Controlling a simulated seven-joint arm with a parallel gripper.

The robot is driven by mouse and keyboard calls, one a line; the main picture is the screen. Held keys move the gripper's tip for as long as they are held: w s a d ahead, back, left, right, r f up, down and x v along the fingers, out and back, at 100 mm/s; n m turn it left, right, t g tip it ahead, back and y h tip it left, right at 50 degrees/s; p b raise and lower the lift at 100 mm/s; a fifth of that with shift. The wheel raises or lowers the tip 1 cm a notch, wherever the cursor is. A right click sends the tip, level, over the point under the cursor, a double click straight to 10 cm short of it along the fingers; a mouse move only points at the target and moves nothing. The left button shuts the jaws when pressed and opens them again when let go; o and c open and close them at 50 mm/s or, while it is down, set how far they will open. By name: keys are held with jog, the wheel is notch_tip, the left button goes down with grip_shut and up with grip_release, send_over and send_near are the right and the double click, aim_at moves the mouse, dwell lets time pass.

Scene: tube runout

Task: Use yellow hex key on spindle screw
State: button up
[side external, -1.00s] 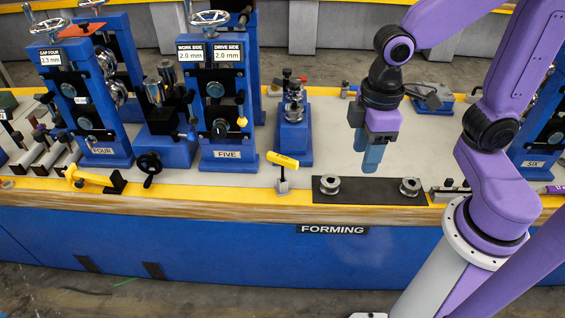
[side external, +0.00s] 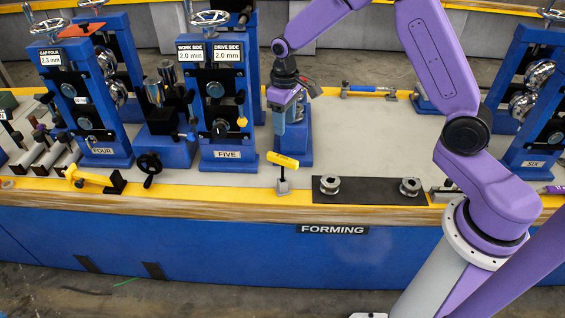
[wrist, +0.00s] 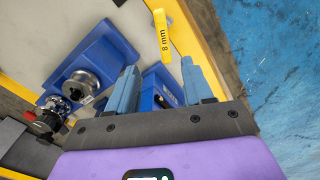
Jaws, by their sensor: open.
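The yellow hex key (side external: 283,160) stands upright in a small grey holder (side external: 283,187) on the table's yellow front edge. Its yellow handle, marked 8 mm, also shows in the wrist view (wrist: 162,38), beyond my fingertips. My gripper (side external: 279,124) is above and behind the key, pointing down in front of a blue roller unit. Its two blue fingers (wrist: 158,70) are open and apart, with nothing held between them. Stand FIVE (side external: 227,155) is just left of my gripper, with dark round fittings on its front. I cannot tell which part is the spindle screw.
A black mat (side external: 366,198) with two metal rollers lies right of the key. A yellow-handled tool (side external: 90,178) lies at the front left. Stand FOUR (side external: 103,150) is left of stand FIVE. The table's middle right is mostly clear.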

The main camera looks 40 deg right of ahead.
aim_at(283, 164)
notch_tip(283, 164, down, 11)
jog(key=shift+f, duration=0.1)
jog(key=shift+a+f, duration=0.15)
jog(key=shift+f, duration=1.35)
jog(key=shift+a+f, duration=0.1)
jog(key=shift+f, duration=1.35)
grip_shut()
